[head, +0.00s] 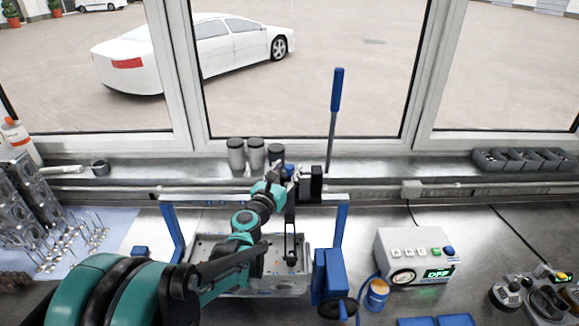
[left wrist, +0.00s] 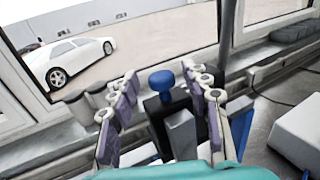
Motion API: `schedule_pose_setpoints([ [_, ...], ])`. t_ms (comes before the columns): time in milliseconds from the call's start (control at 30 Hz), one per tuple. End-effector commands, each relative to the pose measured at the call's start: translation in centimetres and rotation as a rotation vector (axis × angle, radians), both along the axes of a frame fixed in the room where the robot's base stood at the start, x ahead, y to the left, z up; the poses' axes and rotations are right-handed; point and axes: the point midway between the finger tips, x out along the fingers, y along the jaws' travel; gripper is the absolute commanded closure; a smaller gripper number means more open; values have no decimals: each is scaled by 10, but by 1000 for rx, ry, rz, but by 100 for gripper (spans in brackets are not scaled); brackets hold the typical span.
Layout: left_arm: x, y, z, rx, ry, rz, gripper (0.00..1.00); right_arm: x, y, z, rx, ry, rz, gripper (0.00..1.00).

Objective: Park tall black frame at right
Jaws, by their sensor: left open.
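A tall black frame (head: 290,222) stands upright over the grey metal engine block (head: 211,245), between two blue posts. A blue knob (left wrist: 161,81) and a black upright (left wrist: 157,118) with a grey block show in the left wrist view. My left gripper (head: 287,172) is at the top of the frame. In the left wrist view its open fingers (left wrist: 168,92) stand on either side of the blue knob and upright, with gaps visible. The arm and gripper hide part of the frame and block. My right gripper is not in view.
A blue-handled lever (head: 335,110) rises beside the frame. Grey cylinders (head: 236,154) stand on the sill behind. Blue posts (head: 341,228) flank the block. A white control box (head: 417,256) and blue cup (head: 376,294) stand right.

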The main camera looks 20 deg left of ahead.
Motion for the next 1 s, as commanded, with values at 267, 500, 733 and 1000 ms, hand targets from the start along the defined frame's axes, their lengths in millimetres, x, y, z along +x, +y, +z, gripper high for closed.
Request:
schedule_pose_setpoints([
  [267, 21, -2, 0, 2, 0, -1, 52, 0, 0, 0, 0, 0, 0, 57],
  [500, 21, -2, 0, 2, 0, -1, 60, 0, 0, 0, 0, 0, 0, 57],
  [733, 21, -2, 0, 2, 0, -1, 100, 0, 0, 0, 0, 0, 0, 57],
  [1000, 21, -4, 0, 3, 0, 0, 100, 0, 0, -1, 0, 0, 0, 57],
])
